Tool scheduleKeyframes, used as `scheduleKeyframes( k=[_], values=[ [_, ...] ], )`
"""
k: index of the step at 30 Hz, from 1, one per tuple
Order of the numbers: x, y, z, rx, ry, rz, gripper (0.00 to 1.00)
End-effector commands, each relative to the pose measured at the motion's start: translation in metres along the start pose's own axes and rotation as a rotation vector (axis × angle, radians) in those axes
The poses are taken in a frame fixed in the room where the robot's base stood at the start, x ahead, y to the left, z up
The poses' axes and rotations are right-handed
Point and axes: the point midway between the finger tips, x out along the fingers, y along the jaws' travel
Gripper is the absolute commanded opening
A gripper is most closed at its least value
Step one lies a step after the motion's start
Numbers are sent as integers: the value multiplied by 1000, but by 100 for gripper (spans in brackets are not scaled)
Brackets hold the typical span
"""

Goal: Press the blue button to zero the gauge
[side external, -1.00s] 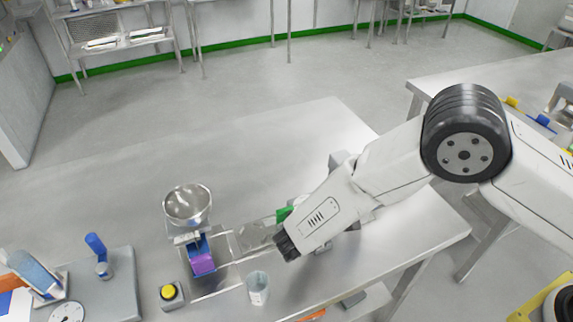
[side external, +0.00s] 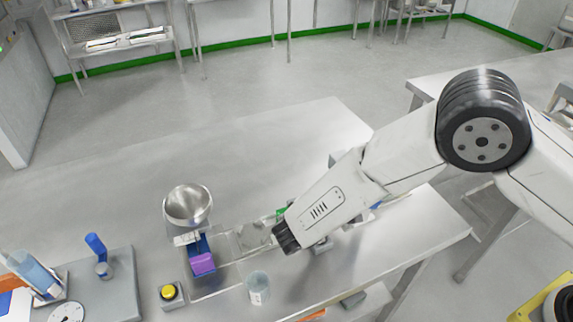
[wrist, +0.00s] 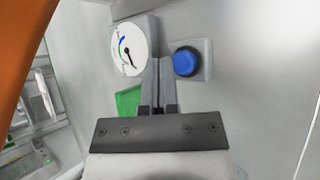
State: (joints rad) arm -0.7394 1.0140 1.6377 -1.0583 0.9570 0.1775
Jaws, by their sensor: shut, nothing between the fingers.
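The blue button (wrist: 185,61) is a round cap on a grey plate in the wrist view, right of and just beyond my fingers. A white round gauge (wrist: 131,47) with a dark needle stands to its left. My gripper (wrist: 160,82) is shut and empty, its fingers between the gauge and the button in the picture. I see no clear contact with the button. In the side view my wrist covers the fingertips, and I cannot pick out the gauge or button for certain.
A green piece (wrist: 128,101) lies left of my fingers. In the side view, a steel bowl (side external: 187,205), a purple block (side external: 203,263), a yellow button (side external: 168,292) and a clear cup (side external: 258,288) stand left of my arm. The bench behind is clear.

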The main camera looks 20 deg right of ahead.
Motion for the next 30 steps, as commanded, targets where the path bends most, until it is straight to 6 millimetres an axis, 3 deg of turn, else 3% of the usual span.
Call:
scheduleKeyframes(
  k=[16,30],
  values=[
    [-26,19,19,1,-1,0,0],
    [-29,21,21,-1,-1,0,0]
  ],
)
